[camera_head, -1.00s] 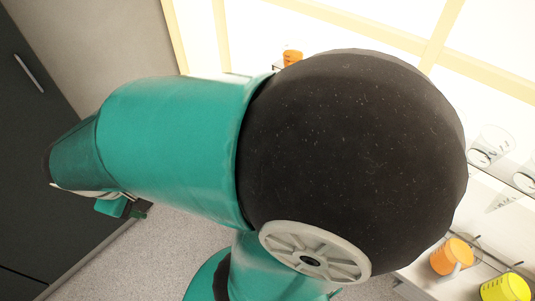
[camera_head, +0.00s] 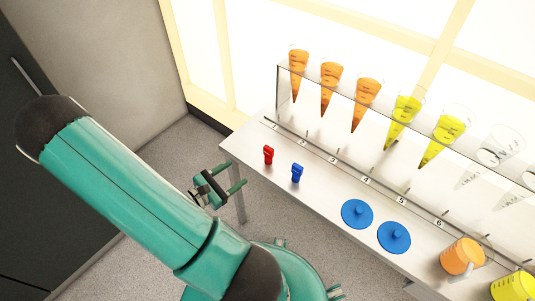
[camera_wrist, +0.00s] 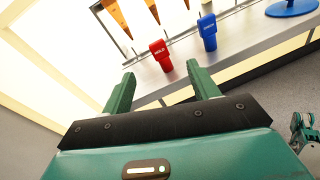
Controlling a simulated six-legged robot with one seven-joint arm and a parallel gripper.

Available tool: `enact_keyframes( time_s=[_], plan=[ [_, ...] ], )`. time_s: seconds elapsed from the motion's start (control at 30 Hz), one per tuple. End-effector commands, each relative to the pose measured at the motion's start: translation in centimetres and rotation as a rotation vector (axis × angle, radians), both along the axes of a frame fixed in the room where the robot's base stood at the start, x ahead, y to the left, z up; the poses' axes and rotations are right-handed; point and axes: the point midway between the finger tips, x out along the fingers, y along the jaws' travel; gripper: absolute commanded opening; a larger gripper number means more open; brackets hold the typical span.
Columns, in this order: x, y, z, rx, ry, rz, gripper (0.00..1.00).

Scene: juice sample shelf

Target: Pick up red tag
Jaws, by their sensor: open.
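The red tag (camera_head: 268,155) stands upright on the metal shelf near its left end. It also shows in the wrist view (camera_wrist: 161,54), ahead of my fingers and a little right of the middle of the gap. My gripper (camera_head: 238,177) is open and empty, just off the shelf's left front edge and apart from the tag. Its two green fingers show in the wrist view (camera_wrist: 160,87) with nothing between them.
A blue tag (camera_head: 297,172) stands close to the right of the red one. Two blue discs (camera_head: 357,213) lie further right on the shelf (camera_head: 320,195). Conical vessels (camera_head: 332,88) of orange and yellow juice hang in a rack behind. An orange beaker (camera_head: 461,257) stands far right.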

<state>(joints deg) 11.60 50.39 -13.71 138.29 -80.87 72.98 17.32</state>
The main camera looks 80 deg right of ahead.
Motion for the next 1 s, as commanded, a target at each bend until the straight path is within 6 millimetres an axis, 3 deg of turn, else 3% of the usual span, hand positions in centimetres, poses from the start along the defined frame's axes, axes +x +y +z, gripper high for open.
enact_keyframes(
  time_s=[0.1,0.3,0.47,0.8,1.0],
  plan=[
    [-1.3,-1.3,-2.2,0.0,0.123,0.074,0.6],
    [-2.2,-2.3,-3.9,0.008,0.214,0.144,0.6],
    [-2.8,-4.0,-4.1,0.009,0.22,0.148,0.6],
    [-5.2,-9.5,-4.0,0.008,0.218,0.147,0.6],
    [-5.8,-10.9,-4.1,0.008,0.218,0.148,0.6]
  ],
)
